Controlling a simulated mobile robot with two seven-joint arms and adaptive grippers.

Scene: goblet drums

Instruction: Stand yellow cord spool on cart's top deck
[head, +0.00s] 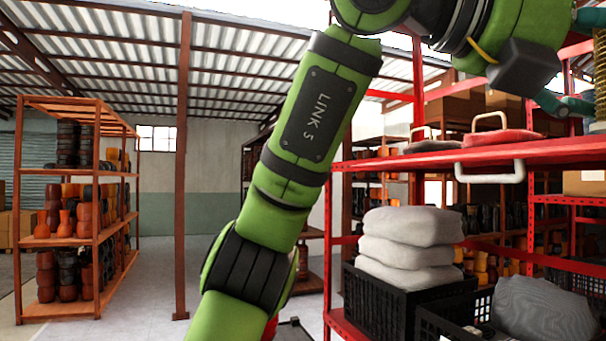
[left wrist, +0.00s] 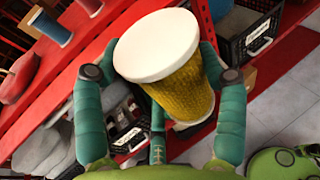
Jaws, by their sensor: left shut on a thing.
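The yellow cord spool (left wrist: 182,92) has a broad white end disc facing the left wrist camera and yellow cord wound below it. My left gripper (left wrist: 160,70) is shut on it, with teal fingers on both sides of the spool. In the head view, the left gripper (head: 572,75) is at the upper right, above a red upper deck (head: 560,151). Only a sliver of the spool (head: 600,62) shows at the right edge there. Whether this red deck belongs to the cart is unclear. The right gripper is out of view.
Red pads (head: 500,138) with pale handles lie on the red deck. Below are black crates (head: 385,300) and stacked grey sacks (head: 408,250). An orange drum rack (head: 98,190) stands far left.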

